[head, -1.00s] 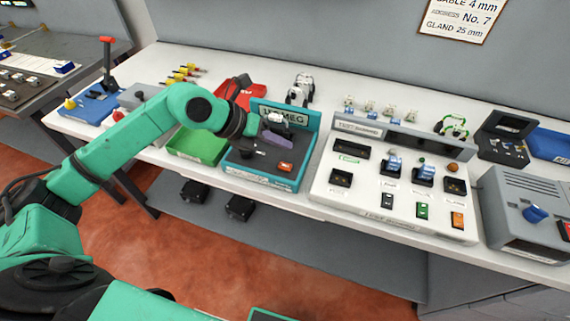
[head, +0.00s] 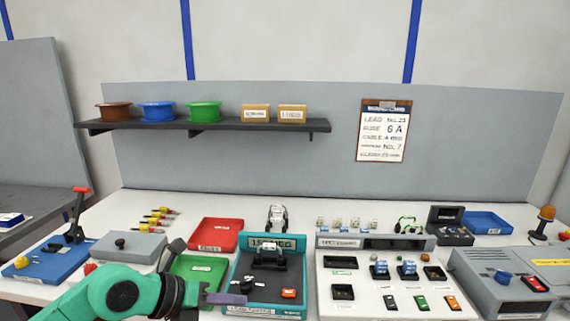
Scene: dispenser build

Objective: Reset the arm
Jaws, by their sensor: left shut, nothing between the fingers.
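My left arm comes in from the lower left in green. Its gripper (head: 228,298) is shut and empty, with grey-purple fingers pointing right. It shows over the left front part of the teal tester (head: 243,270), whose sign appears to read "MEG". I cannot tell whether the fingers touch the tester. A black-and-white clamp-like part (head: 268,258), a dark knob (head: 247,284) and an orange switch (head: 288,293) are on the tester. My right gripper is not in view.
A green tray (head: 195,268) lies partly behind my arm, with a red tray (head: 215,234) beyond it. Right of the tester stand a white test board (head: 375,285) and a grey box (head: 500,275). A shelf (head: 210,125) holds spools and boxes on the wall.

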